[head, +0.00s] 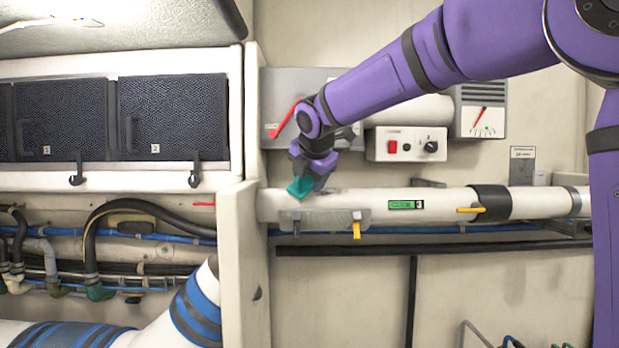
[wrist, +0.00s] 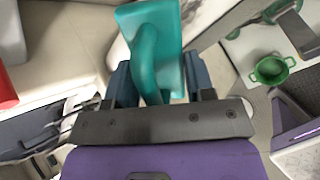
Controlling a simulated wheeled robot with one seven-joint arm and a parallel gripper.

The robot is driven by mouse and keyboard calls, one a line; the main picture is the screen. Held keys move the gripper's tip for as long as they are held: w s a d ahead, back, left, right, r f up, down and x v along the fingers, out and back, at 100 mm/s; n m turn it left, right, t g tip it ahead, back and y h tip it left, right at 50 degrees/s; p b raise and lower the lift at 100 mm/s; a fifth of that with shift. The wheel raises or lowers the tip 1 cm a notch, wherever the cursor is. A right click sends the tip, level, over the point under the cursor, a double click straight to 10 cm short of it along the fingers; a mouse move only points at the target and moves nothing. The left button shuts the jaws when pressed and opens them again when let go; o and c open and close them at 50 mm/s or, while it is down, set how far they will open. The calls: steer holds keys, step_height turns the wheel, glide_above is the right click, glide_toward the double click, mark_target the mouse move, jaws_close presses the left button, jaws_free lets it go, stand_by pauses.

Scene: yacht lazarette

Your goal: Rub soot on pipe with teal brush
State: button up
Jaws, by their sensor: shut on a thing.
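My gripper (head: 318,172) is shut on the teal brush (head: 299,188). In the wrist view the brush (wrist: 155,45) sits between the two fingers of my gripper (wrist: 160,85), held by its curved handle. In the head view the brush is at the left end of the white pipe (head: 450,204), close to its top. I cannot tell whether it touches the pipe. A dark smudge (head: 336,190), which looks like soot, shows on the pipe's upper side just right of the brush.
A bracket (head: 326,220) with a yellow lever hangs at the pipe's front. A white partition (head: 240,250) stands close left of the brush. A grey box with a red lever (head: 284,122) and a control box (head: 405,144) are above the pipe. A black rail (head: 440,248) runs below.

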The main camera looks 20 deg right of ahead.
steer(key=shift+x, duration=0.9)
stand_by(0.3)
steer(key=shift+s+d, duration=0.1)
steer(key=shift+d, duration=0.05)
steer(key=shift+s+d, duration=0.3)
steer(key=shift+d, duration=0.5)
steer(key=shift+s+d, duration=0.3)
steer(key=shift+d, duration=0.5)
steer(key=shift+s+d+f, duration=0.1)
steer(key=shift+s+d, duration=0.25)
steer(key=shift+d, duration=0.75)
steer(key=shift+s+d, duration=0.3)
steer(key=shift+d, duration=0.85)
steer(key=shift+s+d, duration=0.35)
steer(key=shift+d, duration=0.75)
steer(key=shift+w+a, duration=0.35)
steer(key=shift+a, duration=0.75)
steer(key=shift+w+a, duration=0.35)
steer(key=shift+a, duration=0.8)
steer(key=shift+w+a, duration=0.35)
steer(key=shift+a, duration=0.75)
steer(key=shift+w+a+f, duration=0.1)
steer(key=shift+w+a, duration=0.2)
steer(key=shift+a, duration=0.5)
steer(key=shift+w+a, duration=0.3)
steer(key=shift+a, duration=0.55)
